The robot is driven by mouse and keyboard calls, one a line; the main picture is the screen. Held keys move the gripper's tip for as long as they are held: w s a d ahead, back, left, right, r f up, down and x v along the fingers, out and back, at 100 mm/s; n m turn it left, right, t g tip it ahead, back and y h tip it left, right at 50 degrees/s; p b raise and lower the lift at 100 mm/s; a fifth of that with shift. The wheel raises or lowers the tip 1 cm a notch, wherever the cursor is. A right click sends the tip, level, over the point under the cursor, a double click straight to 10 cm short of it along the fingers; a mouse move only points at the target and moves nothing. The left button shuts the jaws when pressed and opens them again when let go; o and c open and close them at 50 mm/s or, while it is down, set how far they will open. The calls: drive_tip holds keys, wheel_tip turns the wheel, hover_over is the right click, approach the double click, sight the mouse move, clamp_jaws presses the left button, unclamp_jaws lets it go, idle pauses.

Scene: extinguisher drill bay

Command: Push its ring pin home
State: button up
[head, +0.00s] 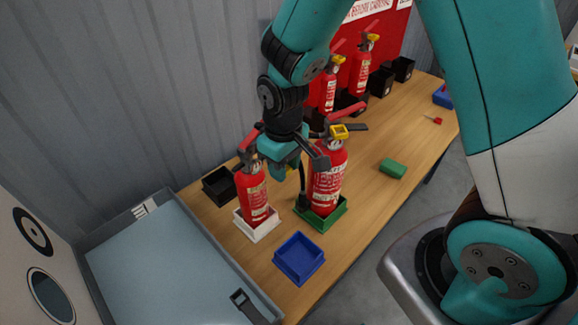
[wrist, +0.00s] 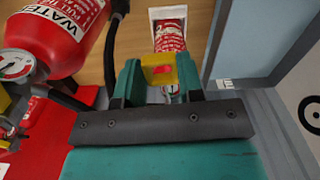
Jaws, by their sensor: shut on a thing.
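My gripper (wrist: 160,78) is shut on a yellow ring pin (wrist: 178,66), which sits between the two teal fingers in the wrist view. In the head view my gripper (head: 290,166) is between two red extinguishers, and only a bit of yellow shows there. The left extinguisher (head: 257,198) stands upright in a white tray (head: 262,232); its body (wrist: 169,36) shows just beyond the pin in the wrist view. Whether the pin touches its valve head is hidden. The right extinguisher (head: 328,182) stands in a green tray (head: 322,217) with a yellow pin (head: 339,131) at its top.
An empty blue tray (head: 299,259) lies in front. A black bin (head: 218,186) stands behind the left extinguisher. A green block (head: 393,168) lies on the wooden bench (head: 385,202). More extinguishers (head: 360,72) and black bins stand at the back. A large grey tray (head: 160,265) is at left.

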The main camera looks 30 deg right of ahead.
drive_tip(key=shift+w+a+p, duration=0.15)
drive_tip(key=shift+w+a, duration=0.3)
drive_tip(key=shift+w, duration=0.6)
drive_tip(key=shift+w+a+p, duration=0.15)
drive_tip(key=shift+w+a, duration=0.35)
drive_tip(key=shift+w, duration=0.55)
drive_tip(key=shift+w+a+p, duration=0.15)
drive_tip(key=shift+w+a, duration=0.3)
drive_tip(key=shift+w, duration=0.6)
drive_tip(key=shift+w+a, duration=0.1)
drive_tip(key=shift+w, duration=0.05)
drive_tip(key=o, duration=1.2)
drive_tip(key=shift+c, duration=0.2)
drive_tip(key=shift+r, duration=0.1)
wheel_tip(320, 180, up, 17)
drive_tip(key=b, duration=0.3)
drive_tip(key=s+a+f+n+y+b, duration=0.1)
drive_tip(key=s+y, duration=0.3)
drive_tip(key=s, duration=1.9)
drive_tip(key=shift+s+a+f+n, duration=0.3)
drive_tip(key=shift+a+f+n, duration=0.1)
drive_tip(key=shift+a+n, duration=0.25)
